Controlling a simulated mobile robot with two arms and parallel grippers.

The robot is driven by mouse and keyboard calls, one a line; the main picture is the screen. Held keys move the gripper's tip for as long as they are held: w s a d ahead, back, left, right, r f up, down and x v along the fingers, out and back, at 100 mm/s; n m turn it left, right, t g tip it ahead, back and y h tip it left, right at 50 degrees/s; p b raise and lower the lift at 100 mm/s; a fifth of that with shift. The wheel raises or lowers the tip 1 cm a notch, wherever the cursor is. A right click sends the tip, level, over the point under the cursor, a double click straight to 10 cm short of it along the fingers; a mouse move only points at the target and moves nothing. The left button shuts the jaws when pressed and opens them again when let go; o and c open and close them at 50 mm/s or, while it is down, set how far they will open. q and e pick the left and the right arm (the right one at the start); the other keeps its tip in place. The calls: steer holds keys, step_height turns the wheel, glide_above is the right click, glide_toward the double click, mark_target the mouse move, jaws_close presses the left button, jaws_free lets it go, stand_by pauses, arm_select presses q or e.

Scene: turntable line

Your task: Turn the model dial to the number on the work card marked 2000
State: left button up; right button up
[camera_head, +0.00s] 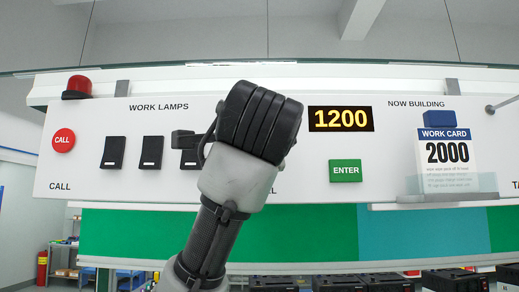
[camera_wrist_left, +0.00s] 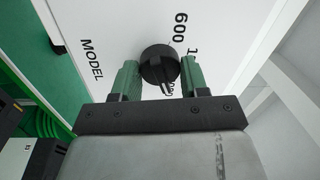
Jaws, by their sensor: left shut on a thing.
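The model dial (camera_wrist_left: 158,68) is a round black knob on the white panel in the left wrist view, near the word MODEL and the number 600. My left gripper (camera_wrist_left: 160,80) is shut on it, with a green finger on either side. In the head view my left arm and wrist hide the dial and the gripper's fingers. The display (camera_head: 341,119) reads 1200 in yellow digits. The work card (camera_head: 447,160), marked 2000, stands in a clear holder at the right. My right gripper is not in view.
A green ENTER button (camera_head: 345,171) sits below the display. Several black lamp switches (camera_head: 152,152), a red CALL button (camera_head: 63,140) and a red lamp (camera_head: 77,87) are on the left. Black cases (camera_head: 388,282) stand below the panel.

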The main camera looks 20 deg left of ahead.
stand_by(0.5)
arm_select(q)
steer(key=o, duration=0.9)
steer(key=b+v, duration=0.5)
steer(key=v, duration=0.6)
steer(key=shift+f, duration=0.1)
